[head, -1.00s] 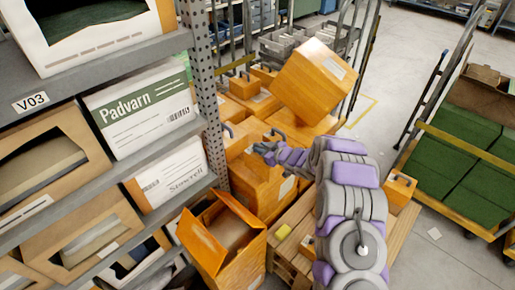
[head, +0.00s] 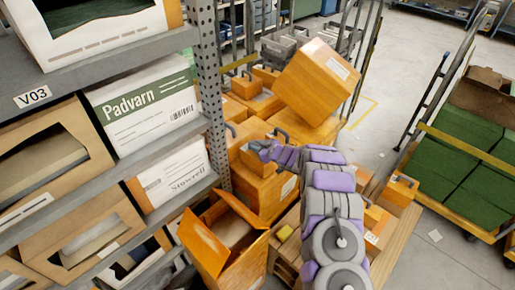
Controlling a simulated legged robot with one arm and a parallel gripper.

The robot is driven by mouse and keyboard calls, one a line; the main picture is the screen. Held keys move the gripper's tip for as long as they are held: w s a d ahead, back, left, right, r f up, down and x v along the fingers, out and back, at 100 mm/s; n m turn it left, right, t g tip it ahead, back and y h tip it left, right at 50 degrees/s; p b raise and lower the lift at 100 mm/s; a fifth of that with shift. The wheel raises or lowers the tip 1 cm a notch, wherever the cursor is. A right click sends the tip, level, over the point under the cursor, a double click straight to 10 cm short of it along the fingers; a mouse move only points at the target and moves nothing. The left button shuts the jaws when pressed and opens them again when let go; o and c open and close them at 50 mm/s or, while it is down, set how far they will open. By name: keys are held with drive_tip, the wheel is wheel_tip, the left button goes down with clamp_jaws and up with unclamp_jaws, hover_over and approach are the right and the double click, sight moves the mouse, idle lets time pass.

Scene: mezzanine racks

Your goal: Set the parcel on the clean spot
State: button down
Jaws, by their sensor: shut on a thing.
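My gripper (head: 262,150) is at the end of my grey and purple arm, among stacked orange boxes beside the rack post. It is shut on a small orange parcel (head: 249,160), which shows just below and left of the fingers. The fingers and other boxes partly hide this hold. I cannot make out which surface is the clean spot.
A shelf rack (head: 211,90) with cartons fills the left. A large tilted orange box (head: 317,78) leans on the stack behind. An open orange carton (head: 212,262) and a wooden pallet (head: 397,228) are in front. A cart (head: 455,160) with green boxes stands right. Floor is free between.

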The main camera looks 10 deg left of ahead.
drive_tip(key=shift+d, duration=0.5)
drive_tip(key=c, duration=1.1)
unclamp_jaws()
drive_tip(key=shift+d, duration=0.45)
drive_tip(key=shift+o, duration=0.9)
drive_tip(key=shift+a, duration=0.1)
drive_tip(key=shift+s+a, duration=0.1)
drive_tip(key=shift+a, duration=0.4)
drive_tip(key=p+v, duration=0.1)
drive_tip(key=v, duration=1.1)
drive_tip(key=shift+d, duration=0.3)
